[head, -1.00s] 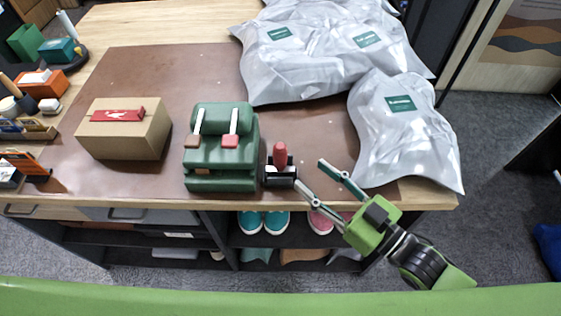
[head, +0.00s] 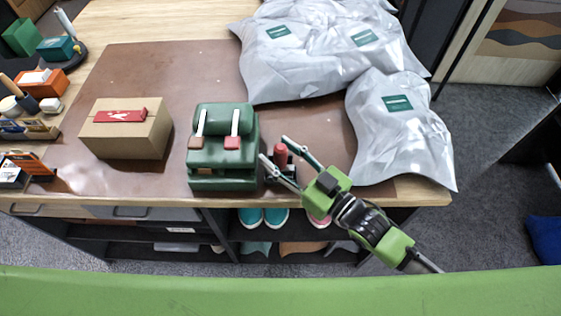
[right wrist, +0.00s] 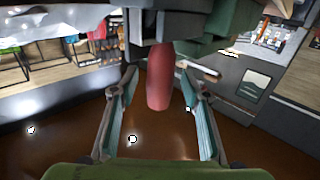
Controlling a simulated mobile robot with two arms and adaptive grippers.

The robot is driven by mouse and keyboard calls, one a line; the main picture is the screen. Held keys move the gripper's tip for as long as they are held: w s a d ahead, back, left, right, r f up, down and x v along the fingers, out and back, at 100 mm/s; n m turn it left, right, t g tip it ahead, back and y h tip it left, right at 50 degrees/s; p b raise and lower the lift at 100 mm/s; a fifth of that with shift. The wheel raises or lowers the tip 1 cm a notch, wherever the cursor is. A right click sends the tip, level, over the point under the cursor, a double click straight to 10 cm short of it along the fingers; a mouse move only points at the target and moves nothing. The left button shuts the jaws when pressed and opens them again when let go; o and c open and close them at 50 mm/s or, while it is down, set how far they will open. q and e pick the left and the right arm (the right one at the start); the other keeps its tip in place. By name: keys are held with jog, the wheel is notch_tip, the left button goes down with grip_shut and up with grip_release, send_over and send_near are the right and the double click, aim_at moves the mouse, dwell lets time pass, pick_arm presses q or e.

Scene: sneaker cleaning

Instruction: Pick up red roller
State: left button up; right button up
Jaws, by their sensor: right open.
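The red roller (head: 281,155) stands in a small dark holder (head: 272,175) on the brown mat, just right of the green machine. Only its red handle shows clearly. My right gripper (head: 272,148) is open, with one finger on each side of the red handle in the head view. In the right wrist view the red handle (right wrist: 160,78) sits between the two open fingers (right wrist: 160,90), with space on both sides. My left gripper is not in view.
The green machine (head: 224,163) with two levers stands close to the left of the roller. A cardboard box (head: 126,135) is farther left. Grey plastic bags (head: 400,150) lie to the right and behind. Sneakers (head: 263,217) rest on the shelf below.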

grip_shut()
jog(key=shift+r, duration=0.2)
